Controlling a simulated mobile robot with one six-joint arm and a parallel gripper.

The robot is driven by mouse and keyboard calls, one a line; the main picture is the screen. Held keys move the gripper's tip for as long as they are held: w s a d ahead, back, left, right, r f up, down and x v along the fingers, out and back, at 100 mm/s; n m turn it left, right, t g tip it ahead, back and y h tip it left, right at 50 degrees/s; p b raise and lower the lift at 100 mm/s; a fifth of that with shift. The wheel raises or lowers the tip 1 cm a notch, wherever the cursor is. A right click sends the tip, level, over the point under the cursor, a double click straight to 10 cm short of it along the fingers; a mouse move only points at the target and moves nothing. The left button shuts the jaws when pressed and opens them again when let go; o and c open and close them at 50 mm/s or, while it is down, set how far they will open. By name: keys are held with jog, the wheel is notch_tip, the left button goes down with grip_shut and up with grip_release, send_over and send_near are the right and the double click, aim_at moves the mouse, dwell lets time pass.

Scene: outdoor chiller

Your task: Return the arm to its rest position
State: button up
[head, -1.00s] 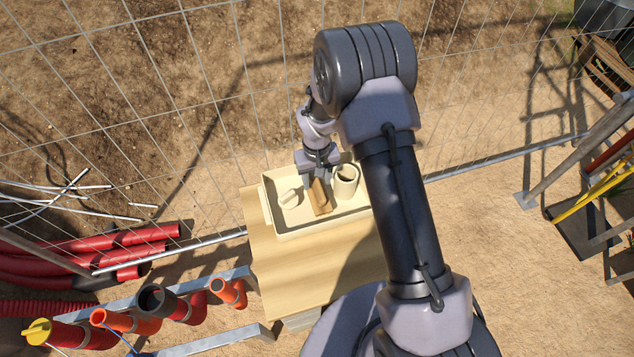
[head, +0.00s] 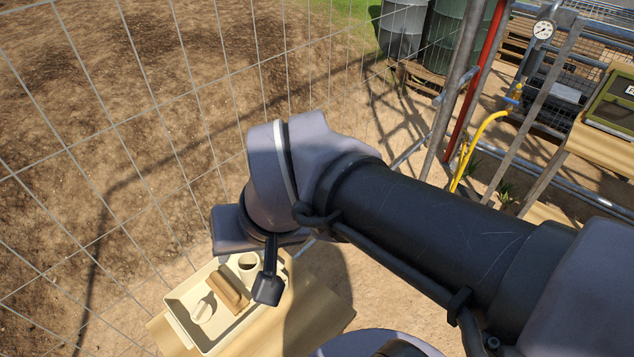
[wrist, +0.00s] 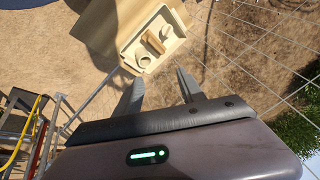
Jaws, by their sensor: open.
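My arm (head: 420,235) stretches across the head view from the lower right, its wrist end raised over the near fence area. My gripper (wrist: 160,75) shows in the wrist view with its two fingers apart and nothing between them. It is clear of the cream tray (wrist: 128,60), which lies beyond the fingertips. In the head view the tray (head: 172,312) sits on a wooden table, partly covered by my wrist. It holds a brown block (head: 230,290), a cream cup (head: 248,262) and a pale knobbed piece (head: 203,309).
A wire fence (head: 130,150) runs behind the table (head: 318,308). On the right are railings, a yellow hose (head: 484,132), a red pipe (head: 475,85) and a gauge (head: 543,30). Dark drums (head: 440,40) stand at the back. Sandy ground lies between.

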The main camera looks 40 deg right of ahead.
jog(key=shift+m+t, duration=0.3)
jog(key=shift+m, duration=0.1)
jog(key=s, duration=0.4)
jog(key=shift+r, duration=0.15)
notch_tip(320, 180, down, 8)
jog(key=b, duration=0.8)
